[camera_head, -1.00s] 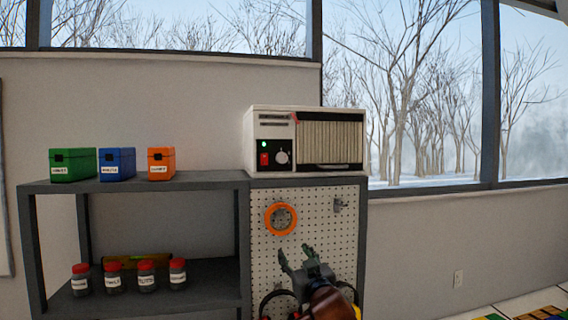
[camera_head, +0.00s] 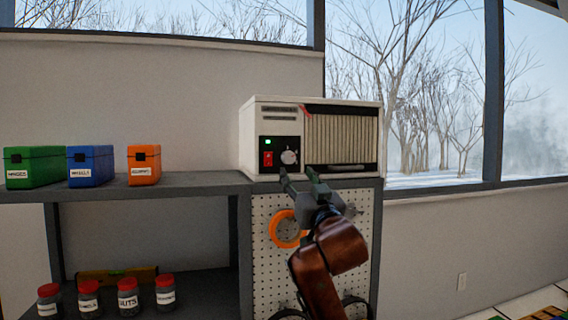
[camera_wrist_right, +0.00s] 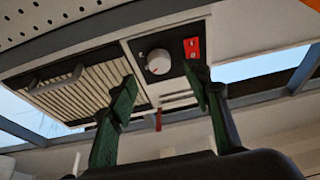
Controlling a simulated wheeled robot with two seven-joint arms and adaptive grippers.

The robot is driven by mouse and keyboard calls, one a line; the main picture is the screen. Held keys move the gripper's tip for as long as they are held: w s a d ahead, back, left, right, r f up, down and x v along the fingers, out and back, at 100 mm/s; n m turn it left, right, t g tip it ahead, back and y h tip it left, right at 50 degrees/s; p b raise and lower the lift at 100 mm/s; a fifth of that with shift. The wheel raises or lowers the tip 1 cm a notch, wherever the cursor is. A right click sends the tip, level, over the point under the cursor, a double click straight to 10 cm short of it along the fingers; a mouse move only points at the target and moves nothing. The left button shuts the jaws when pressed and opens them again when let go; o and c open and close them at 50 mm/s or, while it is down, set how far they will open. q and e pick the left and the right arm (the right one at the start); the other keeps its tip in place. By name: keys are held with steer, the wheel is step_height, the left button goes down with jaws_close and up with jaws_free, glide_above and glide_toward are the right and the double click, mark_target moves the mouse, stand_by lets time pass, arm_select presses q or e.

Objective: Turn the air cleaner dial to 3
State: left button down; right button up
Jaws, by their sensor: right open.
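The air cleaner (camera_head: 250,135) is a white box with a beige ribbed grille, standing on top of the grey shelf. Its black panel holds a light grey round dial (camera_head: 289,157), a red switch (camera_head: 268,159) and a lit green light. In the right wrist view the dial (camera_wrist_right: 158,62) shows between the finger tips, beyond them, with the red switch (camera_wrist_right: 192,48) beside it. My right gripper (camera_head: 299,174) is open and empty, just below and in front of the dial, apart from it. The dial's number marks are too small to read. My left gripper is not in view.
Green (camera_head: 35,166), blue (camera_head: 90,165) and orange (camera_head: 144,164) boxes stand left on the shelf top. Several red-lidded jars (camera_head: 128,297) sit on the lower shelf. A pegboard (camera_head: 262,215) with an orange ring (camera_head: 280,228) is below the cleaner.

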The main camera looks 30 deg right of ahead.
mark_target(290, 159)
steer(key=w+r+p, duration=0.1)
steer(key=w+d+r+p, duration=0.1)
steer(key=w, duration=0.1)
steer(key=shift+w+d+r, duration=0.1)
steer(key=shift+w+r, duration=0.1)
steer(key=shift+r, duration=0.05)
steer(key=shift+p+x, duration=0.3)
steer(key=shift+x, duration=0.9)
steer(key=shift+w+f, duration=0.2)
steer(key=shift+w, duration=0.2)
steer(key=shift+r, duration=0.1)
steer(key=shift+w+d, duration=0.1)
steer(key=shift+c, duration=0.8)
steer(key=c, duration=0.5)
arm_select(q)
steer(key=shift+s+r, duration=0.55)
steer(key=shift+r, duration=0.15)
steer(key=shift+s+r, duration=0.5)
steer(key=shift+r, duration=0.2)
arm_select(e)
steer(key=c, duration=0.5)
